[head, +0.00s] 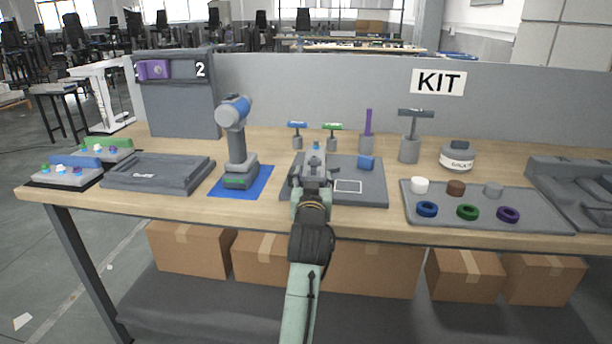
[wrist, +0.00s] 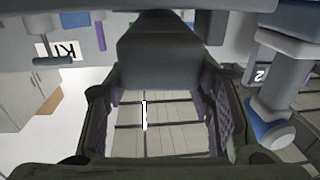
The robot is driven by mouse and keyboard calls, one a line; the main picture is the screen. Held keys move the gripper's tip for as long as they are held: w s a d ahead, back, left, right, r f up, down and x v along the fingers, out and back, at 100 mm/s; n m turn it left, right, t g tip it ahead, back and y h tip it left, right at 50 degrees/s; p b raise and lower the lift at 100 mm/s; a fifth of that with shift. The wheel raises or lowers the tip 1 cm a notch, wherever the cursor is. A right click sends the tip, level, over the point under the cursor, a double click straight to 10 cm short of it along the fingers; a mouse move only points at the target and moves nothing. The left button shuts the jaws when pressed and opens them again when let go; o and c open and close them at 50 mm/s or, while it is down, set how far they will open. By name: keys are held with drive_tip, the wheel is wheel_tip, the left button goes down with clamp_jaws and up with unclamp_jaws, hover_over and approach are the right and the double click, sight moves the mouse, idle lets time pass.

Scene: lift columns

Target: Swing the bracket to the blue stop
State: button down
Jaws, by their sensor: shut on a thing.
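A grey base board (head: 372,185) lies mid-table, with a white rectangle outline on it. The blue stop (head: 366,162) stands on its back right part, and it also shows in the wrist view (wrist: 75,20). My gripper (head: 314,177) is over the left part of the board, left of the blue stop and apart from it. In the wrist view the gripper (wrist: 160,84) is shut on a dark grey block (wrist: 160,62), which looks like part of the bracket. My gripper hides most of the bracket in the head view, so its angle is unclear.
A blue and grey drill (head: 235,140) stands on a blue mat to the left. Several T-handled tools and a purple upright (head: 368,130) stand behind the board. A grey tray (head: 540,220) with coloured rings lies to the right. A grey panel closes the back.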

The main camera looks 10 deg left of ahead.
drive_tip(key=shift+w+d+n+g+y+p, duration=0.2)
drive_tip(key=shift+d+n+y, duration=0.35)
drive_tip(key=shift+d+y, duration=0.4)
drive_tip(key=shift+w+d+n+g+y+p, duration=0.15)
drive_tip(key=shift+d+n+y, duration=0.45)
drive_tip(key=shift+d, duration=0.6)
drive_tip(key=c, duration=0.7)
unclamp_jaws()
drive_tip(key=shift+a, duration=0.1)
drive_tip(key=v, duration=1.2)
drive_tip(key=shift+c, duration=0.2)
